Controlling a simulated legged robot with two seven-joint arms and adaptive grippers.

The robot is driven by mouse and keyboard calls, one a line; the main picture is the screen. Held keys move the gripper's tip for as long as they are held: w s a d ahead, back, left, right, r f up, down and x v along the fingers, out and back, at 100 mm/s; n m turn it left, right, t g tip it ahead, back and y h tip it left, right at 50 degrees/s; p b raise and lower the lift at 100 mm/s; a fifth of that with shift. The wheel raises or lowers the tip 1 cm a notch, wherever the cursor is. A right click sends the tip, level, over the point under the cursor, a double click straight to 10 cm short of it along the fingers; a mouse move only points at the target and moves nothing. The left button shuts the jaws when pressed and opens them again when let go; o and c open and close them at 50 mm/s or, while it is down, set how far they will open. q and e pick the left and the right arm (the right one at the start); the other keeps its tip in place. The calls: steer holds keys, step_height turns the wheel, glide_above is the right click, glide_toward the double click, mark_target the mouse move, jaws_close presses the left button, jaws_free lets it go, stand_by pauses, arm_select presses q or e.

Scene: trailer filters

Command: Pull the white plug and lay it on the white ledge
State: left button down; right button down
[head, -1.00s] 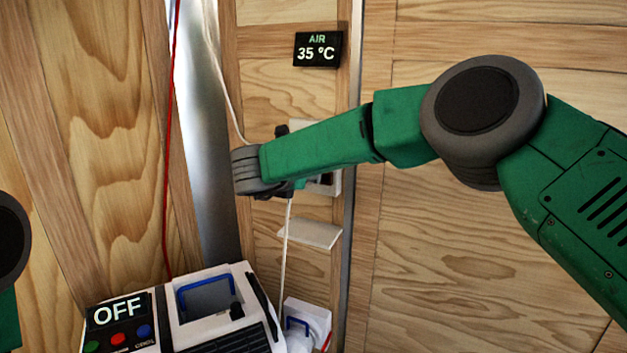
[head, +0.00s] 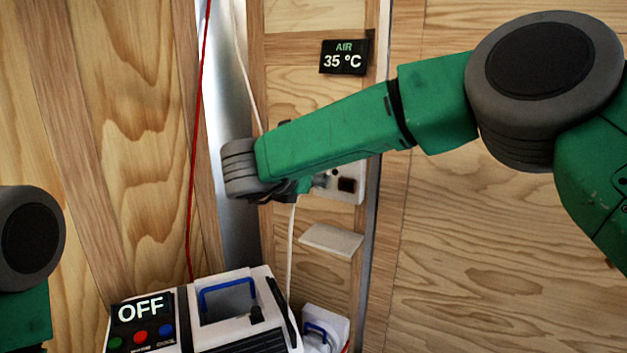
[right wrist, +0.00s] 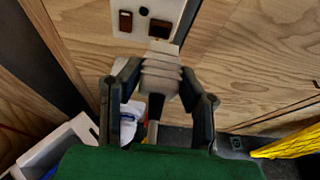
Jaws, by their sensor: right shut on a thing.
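The white plug (right wrist: 161,78) is ribbed and pale with a dark lower part, seen in the right wrist view. My right gripper (right wrist: 160,68) is shut on it, one finger on each side. The plug's tip is close to the white socket panel (right wrist: 150,12); I cannot tell whether they touch. In the head view the panel (head: 347,184) shows partly beyond my right arm, which hides the plug and most of the gripper. The white ledge (head: 331,240) is bare, below the panel. My left gripper is out of view.
A white cord (head: 291,245) hangs below my right gripper. A white unit (head: 246,338) with an OFF display (head: 141,308) and blue handle stands below, beside a smaller white box (head: 327,322). A red cable (head: 195,150) hangs left. A yellow item (right wrist: 290,143) lies right in the wrist view.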

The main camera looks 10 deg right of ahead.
steer(key=s+a, duration=0.1)
steer(key=s+a+b, duration=0.1)
steer(key=s, duration=0.1)
steer(key=shift+s+a+f+b, duration=0.1)
steer(key=shift+a+f+b, duration=0.1)
steer(key=shift+b, duration=0.1)
stand_by(0.3)
